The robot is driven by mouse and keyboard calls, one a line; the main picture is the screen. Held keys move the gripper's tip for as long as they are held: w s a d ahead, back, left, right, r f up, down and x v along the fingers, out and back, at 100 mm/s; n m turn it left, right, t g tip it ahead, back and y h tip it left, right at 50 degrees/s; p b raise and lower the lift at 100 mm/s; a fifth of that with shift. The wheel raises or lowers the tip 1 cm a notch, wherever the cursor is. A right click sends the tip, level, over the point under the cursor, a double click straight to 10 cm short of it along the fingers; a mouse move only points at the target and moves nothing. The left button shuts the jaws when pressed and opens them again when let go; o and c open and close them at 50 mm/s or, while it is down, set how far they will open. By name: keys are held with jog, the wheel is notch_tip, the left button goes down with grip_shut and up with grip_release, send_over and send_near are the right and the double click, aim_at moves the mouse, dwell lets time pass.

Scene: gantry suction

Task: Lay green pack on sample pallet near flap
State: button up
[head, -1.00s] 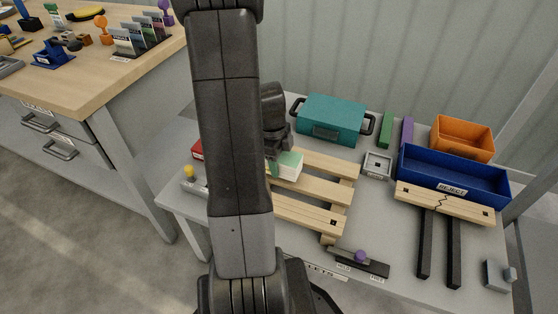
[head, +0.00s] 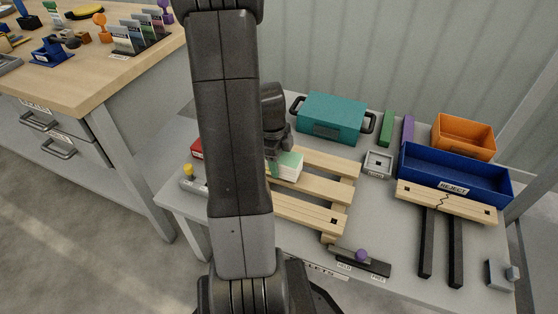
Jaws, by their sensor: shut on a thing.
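The sample pallet (head: 315,187) is made of pale wooden slats and lies on the grey table, partly hidden by my arm. A pack with a green top and white sides (head: 289,168) is at the pallet's back slats, beside my arm. My gripper (head: 272,160) is mostly hidden behind my arm; a small part shows at the pack's left side, and it is shut on the pack. I cannot tell whether the pack touches the slats. No flap can be made out clearly from here.
A teal case (head: 332,118) stands behind the pallet. A small grey tray (head: 377,163), a blue REJECT bin (head: 455,176) and an orange bin (head: 463,137) are to the right. A black slider with a purple knob (head: 361,256) is in front.

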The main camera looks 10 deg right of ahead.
jog(key=shift+f+b, duration=0.45)
jog(key=shift+f, duration=0.1)
jog(key=o, duration=1.3)
jog(key=r+p, duration=0.1)
jog(key=r, duration=0.3)
jog(key=a+r+p, duration=0.1)
jog(key=r, duration=0.4)
jog(key=w+r+p, duration=0.1)
jog(key=r+p, duration=0.1)
jog(key=r, duration=0.2)
jog(key=shift+a+r, duration=0.15)
jog(key=shift+r, duration=0.2)
jog(key=f+b, duration=0.1)
jog(key=f, duration=0.3)
jog(key=d+f+b, duration=0.1)
jog(key=f, duration=0.4)
jog(key=s+f+b, duration=0.1)
jog(key=f+b, duration=0.1)
jog(key=f, duration=0.3)
jog(key=shift+d, duration=0.2)
jog(key=shift+r, duration=0.4)
jog(key=shift+f, duration=0.2)
